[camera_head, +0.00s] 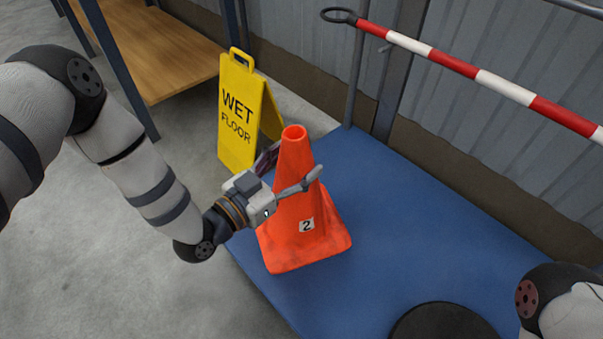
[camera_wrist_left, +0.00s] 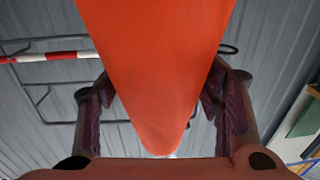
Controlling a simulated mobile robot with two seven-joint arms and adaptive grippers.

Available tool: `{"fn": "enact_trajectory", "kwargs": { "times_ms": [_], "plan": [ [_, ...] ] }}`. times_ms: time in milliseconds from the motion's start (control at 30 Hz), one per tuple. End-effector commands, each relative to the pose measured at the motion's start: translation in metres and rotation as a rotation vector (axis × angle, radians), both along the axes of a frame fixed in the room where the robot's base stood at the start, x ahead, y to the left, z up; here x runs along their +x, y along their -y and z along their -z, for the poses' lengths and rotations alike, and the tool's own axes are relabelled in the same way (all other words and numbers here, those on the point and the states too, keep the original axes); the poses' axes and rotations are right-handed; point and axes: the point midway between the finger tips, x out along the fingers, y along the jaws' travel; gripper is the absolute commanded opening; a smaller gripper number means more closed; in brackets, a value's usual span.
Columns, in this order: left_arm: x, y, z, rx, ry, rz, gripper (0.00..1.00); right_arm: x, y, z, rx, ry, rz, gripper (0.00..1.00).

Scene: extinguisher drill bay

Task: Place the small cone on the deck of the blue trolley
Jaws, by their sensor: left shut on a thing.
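An orange cone (camera_head: 296,215) with a white label marked 2 stands upright over the blue trolley's deck (camera_head: 405,215), near its left edge. I cannot tell whether its base touches the deck or is slightly above it. My left gripper (camera_head: 289,172) is shut on the cone's upper part, one finger on each side. In the left wrist view the cone (camera_wrist_left: 157,70) fills the middle between the fingers, its narrow end toward the palm. Part of my right arm shows at the lower right of the head view; its gripper is out of view.
A yellow wet floor sign (camera_head: 240,115) stands just behind and left of the cone. A wooden-topped bench (camera_head: 165,50) is at the upper left. A red-and-white striped bar (camera_head: 450,62) runs along the metal wall (camera_head: 500,120). The deck right of the cone has clear room.

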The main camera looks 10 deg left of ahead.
Motion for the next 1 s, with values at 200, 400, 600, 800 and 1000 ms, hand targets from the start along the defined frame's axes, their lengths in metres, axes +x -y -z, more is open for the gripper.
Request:
{"fn": "enact_trajectory", "kwargs": {
  "times_ms": [200,400,600,800,1000],
  "plan": [
    [0.036,-0.005,0.038,-0.001,-0.002,-0.001,0.0,-0.007,-0.001,0.023,0.003,-0.035,-0.002,0.4],
    [0.055,-0.008,0.058,-0.001,0.0,0.0,0.0,-0.012,-0.002,0.033,0.004,-0.056,-0.003,0.4],
    [0.064,-0.009,0.068,-0.002,0.001,0.0,0.0,-0.015,-0.002,0.038,0.005,-0.071,-0.005,0.4],
    [0.065,-0.009,0.097,-0.002,-0.002,-0.001,0.0,-0.021,-0.001,0.047,0.007,-0.097,-0.008,0.4],
    [0.065,-0.009,0.096,-0.002,0.0,-0.001,0.0,-0.021,-0.001,0.046,0.006,-0.097,-0.008,0.4]
  ]
}}
